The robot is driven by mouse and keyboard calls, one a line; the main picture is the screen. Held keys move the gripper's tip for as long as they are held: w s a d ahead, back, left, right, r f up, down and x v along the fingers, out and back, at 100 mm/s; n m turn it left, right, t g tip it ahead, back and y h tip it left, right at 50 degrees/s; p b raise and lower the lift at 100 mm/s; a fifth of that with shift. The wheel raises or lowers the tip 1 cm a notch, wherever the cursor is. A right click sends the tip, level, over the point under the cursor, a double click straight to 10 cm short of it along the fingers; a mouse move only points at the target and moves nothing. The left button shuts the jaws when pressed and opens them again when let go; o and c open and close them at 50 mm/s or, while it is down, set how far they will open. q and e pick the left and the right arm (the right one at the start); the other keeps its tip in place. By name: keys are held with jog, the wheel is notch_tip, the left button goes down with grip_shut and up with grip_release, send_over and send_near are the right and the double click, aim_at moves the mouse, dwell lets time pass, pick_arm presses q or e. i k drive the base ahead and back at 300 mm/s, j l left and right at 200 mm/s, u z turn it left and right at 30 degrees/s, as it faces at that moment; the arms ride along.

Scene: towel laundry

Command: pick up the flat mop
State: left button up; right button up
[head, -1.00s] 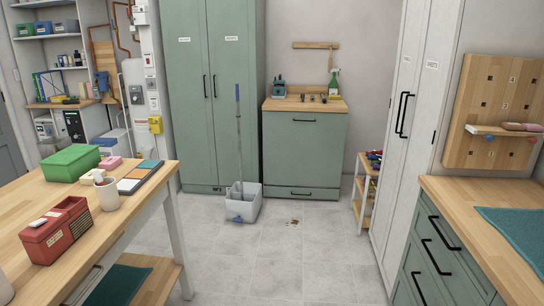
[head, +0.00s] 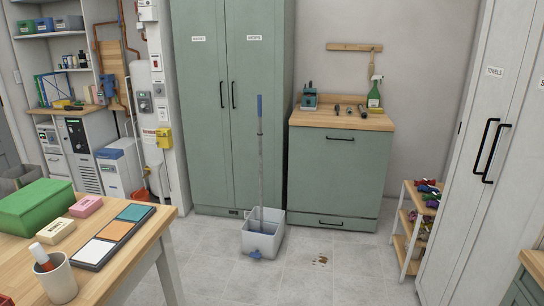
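The flat mop (head: 260,150) stands nearly upright in a light grey bucket (head: 274,240) on the tiled floor. Its grip is blue and its pole is grey. The mop's lower end is inside the bucket and mostly hidden. A blue part (head: 254,254) shows at the bucket's lower front. Neither of my grippers shows in the head view.
A wooden table (head: 150,240) with a green box (head: 36,207) and a cup (head: 55,278) stands at the left front. Green cabinets (head: 210,110) stand behind the bucket. A shelf rack (head: 408,245) and white cabinet (head: 470,180) are at right. A brown spill (head: 320,260) marks the otherwise clear floor.

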aim_at(260, 134)
jog(key=i, duration=1.45)
jog(key=i+z, duration=0.1)
jog(key=i, duration=0.35)
jog(key=i+j+z, duration=0.15)
jog(key=i, duration=0.35)
jog(key=i+j+z, duration=0.1)
jog(key=i, duration=0.35)
jog(key=i+j+z, duration=0.2)
jog(key=i, duration=0.15)
jog(key=i+j+z, duration=0.2)
jog(key=i, duration=0.15)
jog(key=l, duration=0.1)
